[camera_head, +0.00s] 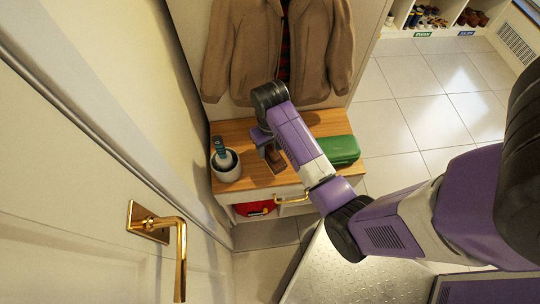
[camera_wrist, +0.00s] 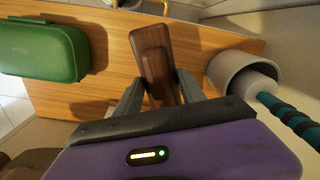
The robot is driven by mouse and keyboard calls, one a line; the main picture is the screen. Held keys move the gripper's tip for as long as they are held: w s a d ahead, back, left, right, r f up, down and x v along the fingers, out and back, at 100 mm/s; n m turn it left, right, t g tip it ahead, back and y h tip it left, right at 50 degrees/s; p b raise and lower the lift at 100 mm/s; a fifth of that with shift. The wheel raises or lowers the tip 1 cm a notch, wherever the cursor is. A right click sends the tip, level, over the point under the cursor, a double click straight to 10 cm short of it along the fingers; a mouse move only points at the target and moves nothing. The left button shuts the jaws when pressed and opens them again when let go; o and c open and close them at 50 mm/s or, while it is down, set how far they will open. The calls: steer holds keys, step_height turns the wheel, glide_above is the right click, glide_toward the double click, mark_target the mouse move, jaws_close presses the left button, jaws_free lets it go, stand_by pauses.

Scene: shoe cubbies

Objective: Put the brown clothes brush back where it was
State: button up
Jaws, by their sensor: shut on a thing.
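The brown clothes brush (camera_wrist: 153,48) is a dark wooden block between the fingers of my gripper (camera_wrist: 160,92) in the wrist view. My gripper is shut on it. In the head view the brush (camera_head: 275,159) shows just below my gripper (camera_head: 268,146), over the wooden bench top (camera_head: 240,130). I cannot tell whether the brush touches the bench top. My wrist and forearm hide part of the bench behind them.
A white pot (camera_head: 226,174) with a teal-handled tool (camera_head: 219,147) stands at the bench's left end. A green case (camera_head: 340,149) lies at the right. Brown jackets (camera_head: 243,50) hang behind. A red item (camera_head: 256,208) sits below. A door with brass handle (camera_head: 160,228) is left.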

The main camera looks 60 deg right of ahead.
steer(key=shift+f, duration=2.45)
steer(key=shift+f, duration=0.15)
steer(key=o, duration=1.2)
